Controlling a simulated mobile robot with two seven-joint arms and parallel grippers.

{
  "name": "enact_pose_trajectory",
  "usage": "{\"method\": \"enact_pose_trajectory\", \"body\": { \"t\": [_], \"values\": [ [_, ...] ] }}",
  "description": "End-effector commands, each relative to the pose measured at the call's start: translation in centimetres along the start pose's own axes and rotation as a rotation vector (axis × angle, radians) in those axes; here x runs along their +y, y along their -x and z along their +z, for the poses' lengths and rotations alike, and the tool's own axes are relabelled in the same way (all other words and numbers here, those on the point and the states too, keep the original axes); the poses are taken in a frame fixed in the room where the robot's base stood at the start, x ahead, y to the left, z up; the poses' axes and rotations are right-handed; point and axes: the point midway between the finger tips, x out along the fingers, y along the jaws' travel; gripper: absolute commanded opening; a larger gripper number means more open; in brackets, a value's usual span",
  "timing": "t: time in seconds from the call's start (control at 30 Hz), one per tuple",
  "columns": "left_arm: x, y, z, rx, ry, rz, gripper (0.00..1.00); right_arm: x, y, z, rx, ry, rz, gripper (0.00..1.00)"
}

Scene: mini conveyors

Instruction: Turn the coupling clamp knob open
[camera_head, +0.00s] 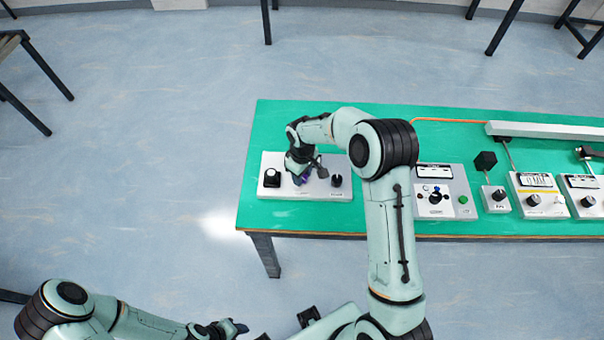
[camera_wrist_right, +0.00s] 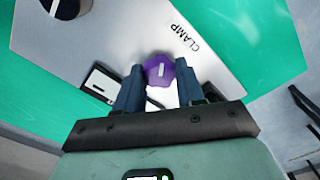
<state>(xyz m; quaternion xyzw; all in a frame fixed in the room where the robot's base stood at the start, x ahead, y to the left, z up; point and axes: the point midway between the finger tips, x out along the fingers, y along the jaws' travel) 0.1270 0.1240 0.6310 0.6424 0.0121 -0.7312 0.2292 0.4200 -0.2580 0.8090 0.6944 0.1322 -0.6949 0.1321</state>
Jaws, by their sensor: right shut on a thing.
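The clamp knob is a purple, lobed knob (camera_wrist_right: 159,71) with a pale mark on its face. It stands on a light grey panel, near the printed word CLAMP. My right gripper (camera_wrist_right: 160,90) has its two blue-grey fingers on either side of the knob and is shut on it. In the head view my right gripper (camera_head: 301,178) reaches down onto the panel (camera_head: 312,160) at the table's left end, and only a bit of purple shows beneath it. My left gripper (camera_head: 238,328) is low in the head view, away from the table; its finger opening is unclear.
Bare floor lies left of the table.

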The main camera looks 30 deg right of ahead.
Motion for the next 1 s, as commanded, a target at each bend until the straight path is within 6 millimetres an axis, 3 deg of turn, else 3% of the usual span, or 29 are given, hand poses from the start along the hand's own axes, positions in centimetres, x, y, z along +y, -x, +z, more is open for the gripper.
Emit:
{"method": "enact_pose_trajectory", "body": {
  "t": [0.4,0.93,0.97,1.0],
  "values": [
    [0.07,0.14,-0.06,0.001,0.000,0.000,0.43,0.09,0.15,-0.10,0.003,0.170,0.002,0.08],
    [0.08,0.14,-0.07,0.001,0.000,0.000,0.43,0.08,0.15,-0.12,0.004,0.192,0.003,0.08],
    [0.08,0.14,-0.07,0.001,0.000,0.000,0.43,0.08,0.15,-0.12,0.004,0.192,0.003,0.48],
    [0.08,0.14,-0.07,0.001,0.000,0.000,0.43,0.08,0.15,-0.12,0.004,0.191,0.003,0.61]
  ]
}}
